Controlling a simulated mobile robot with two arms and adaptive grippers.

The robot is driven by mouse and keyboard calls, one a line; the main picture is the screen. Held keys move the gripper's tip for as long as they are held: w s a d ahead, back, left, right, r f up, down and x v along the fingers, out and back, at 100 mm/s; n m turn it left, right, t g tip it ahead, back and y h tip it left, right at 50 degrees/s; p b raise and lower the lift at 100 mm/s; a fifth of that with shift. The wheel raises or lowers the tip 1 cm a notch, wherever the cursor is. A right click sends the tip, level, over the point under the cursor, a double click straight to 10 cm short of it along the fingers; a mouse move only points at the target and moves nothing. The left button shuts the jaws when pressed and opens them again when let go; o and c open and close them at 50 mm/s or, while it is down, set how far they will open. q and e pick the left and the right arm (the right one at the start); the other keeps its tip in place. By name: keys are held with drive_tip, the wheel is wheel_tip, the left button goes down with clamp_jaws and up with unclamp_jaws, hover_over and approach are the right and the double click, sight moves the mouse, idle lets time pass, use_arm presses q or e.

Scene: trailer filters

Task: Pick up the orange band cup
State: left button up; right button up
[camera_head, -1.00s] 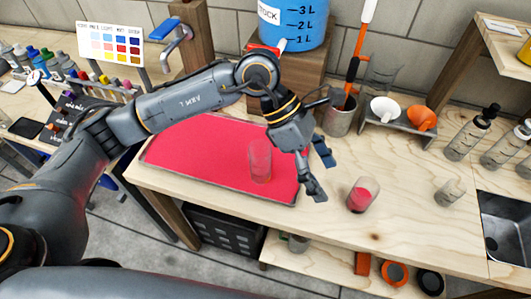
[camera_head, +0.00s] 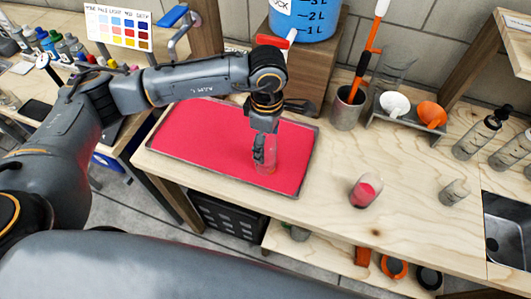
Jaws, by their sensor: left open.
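A clear, empty-looking cup (camera_head: 271,160) stands upright near the right part of the red tray (camera_head: 200,140); I cannot make out an orange band on it. My left gripper (camera_head: 262,158) points down at this cup and is open. One finger shows at the cup's left side, overlapping it in the view. The other finger is hard to make out, and I cannot tell whether the fingers touch the glass. A second clear cup (camera_head: 366,190) with red contents stands tilted-looking on the bare wood to the right. My right gripper is not in view.
A steel beaker with tools (camera_head: 347,110) and a rack with a white funnel (camera_head: 394,103) and an orange funnel (camera_head: 431,114) stand at the back. A small cup (camera_head: 454,192), bottles (camera_head: 480,133) and a sink (camera_head: 510,230) are at right. The wood before the second cup is clear.

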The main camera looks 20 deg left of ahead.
use_arm(q)
drive_tip(key=shift+f+p, duration=0.3)
drive_tip(key=shift+f, duration=0.1)
wheel_tip(320, 180, down, 4)
drive_tip(key=shift+a+r+p, duration=0.15)
drive_tip(key=shift+p, duration=0.55)
drive_tip(key=shift+f, duration=0.35)
drive_tip(key=shift+c, duration=0.5)
drive_tip(key=c, duration=1.2)
drive_tip(key=shift+r, duration=0.2)
